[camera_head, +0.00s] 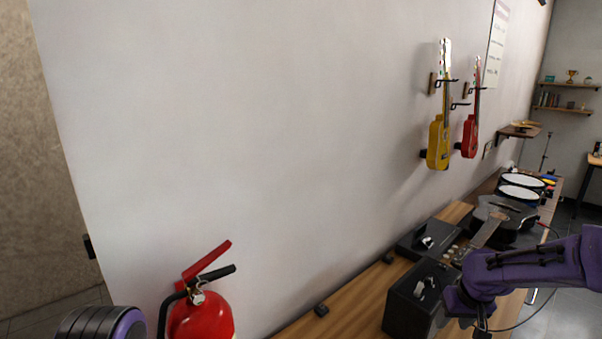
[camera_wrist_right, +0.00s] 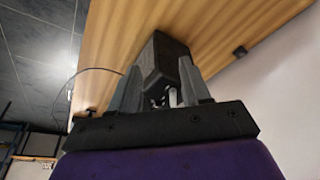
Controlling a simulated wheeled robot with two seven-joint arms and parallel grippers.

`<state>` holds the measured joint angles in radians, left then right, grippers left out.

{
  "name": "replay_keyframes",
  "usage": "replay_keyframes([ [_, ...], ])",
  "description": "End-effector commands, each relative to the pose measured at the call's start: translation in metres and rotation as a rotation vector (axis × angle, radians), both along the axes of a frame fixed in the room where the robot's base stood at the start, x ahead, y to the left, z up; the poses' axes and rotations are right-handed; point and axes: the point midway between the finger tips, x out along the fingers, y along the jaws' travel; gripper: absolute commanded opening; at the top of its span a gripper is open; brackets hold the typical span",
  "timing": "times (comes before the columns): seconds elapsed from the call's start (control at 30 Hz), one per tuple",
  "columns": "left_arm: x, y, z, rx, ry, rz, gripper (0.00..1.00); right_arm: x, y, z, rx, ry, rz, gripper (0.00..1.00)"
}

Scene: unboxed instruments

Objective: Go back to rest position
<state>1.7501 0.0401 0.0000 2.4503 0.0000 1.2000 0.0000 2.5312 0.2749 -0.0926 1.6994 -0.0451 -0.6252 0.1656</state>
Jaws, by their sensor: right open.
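My right gripper (camera_head: 482,331) hangs from the purple right arm at the lower right of the head view, beside a black box (camera_head: 411,302) on the wooden table. Its fingertips are cut off by the frame's lower edge there. In the right wrist view the right gripper (camera_wrist_right: 158,68) has its two grey fingers apart. A black box (camera_wrist_right: 168,55) with a pale metal part shows beyond and between them; I cannot tell whether they touch it. My left gripper is out of view; a purple and black part of my left arm shows at the lower left.
A red fire extinguisher (camera_head: 202,318) stands by the wall. The wooden table (camera_head: 352,306) also carries an open black case (camera_head: 428,240), a dark guitar (camera_head: 500,222) and drums (camera_head: 520,191). A yellow guitar (camera_head: 438,143) and a red guitar (camera_head: 469,138) hang on the wall.

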Motion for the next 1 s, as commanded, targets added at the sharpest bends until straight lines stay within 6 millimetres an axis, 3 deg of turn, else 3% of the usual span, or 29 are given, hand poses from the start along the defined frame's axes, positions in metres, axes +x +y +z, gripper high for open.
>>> replay_keyframes([
  [0.23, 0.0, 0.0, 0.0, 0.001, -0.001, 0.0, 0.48, -0.015, 0.022, -0.054, 0.033, -0.003, -0.037, 0.47],
  [0.47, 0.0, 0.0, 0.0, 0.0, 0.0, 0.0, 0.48, -0.06, 0.049, -0.134, 0.068, -0.011, -0.128, 0.47],
  [0.57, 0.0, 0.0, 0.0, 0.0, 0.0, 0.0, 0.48, -0.097, 0.06, -0.176, 0.073, -0.012, -0.191, 0.47],
  [0.73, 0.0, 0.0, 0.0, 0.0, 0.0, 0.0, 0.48, -0.192, 0.071, -0.238, 0.037, -0.021, -0.328, 0.47],
  [0.83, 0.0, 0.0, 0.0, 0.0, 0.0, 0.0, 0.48, -0.247, 0.069, -0.253, -0.008, -0.031, -0.396, 0.47],
  [1.0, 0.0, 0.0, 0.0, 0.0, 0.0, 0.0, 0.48, -0.328, 0.06, -0.255, -0.103, -0.05, -0.476, 0.47],
])
